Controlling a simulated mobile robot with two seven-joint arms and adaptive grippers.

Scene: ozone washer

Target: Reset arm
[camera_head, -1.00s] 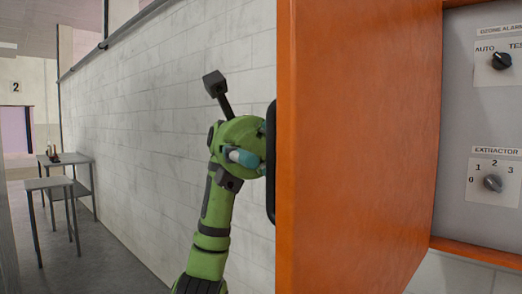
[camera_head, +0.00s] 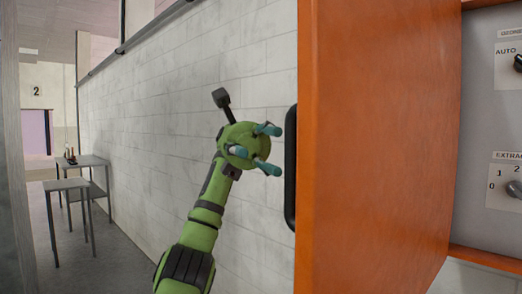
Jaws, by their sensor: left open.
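My left gripper (camera_head: 270,149) is at the end of my green arm, left of the orange cabinet door (camera_head: 380,150). A dark handle (camera_head: 290,168) runs upright along the door's left edge, just to the right of the fingertips. The gripper looks apart from the handle. The door stands open. My right gripper is not in view.
A grey control panel (camera_head: 507,120) with knobs shows behind the door at the right. A white tiled wall (camera_head: 190,95) runs behind my arm. Small tables (camera_head: 75,184) stand far back at the left, with floor between.

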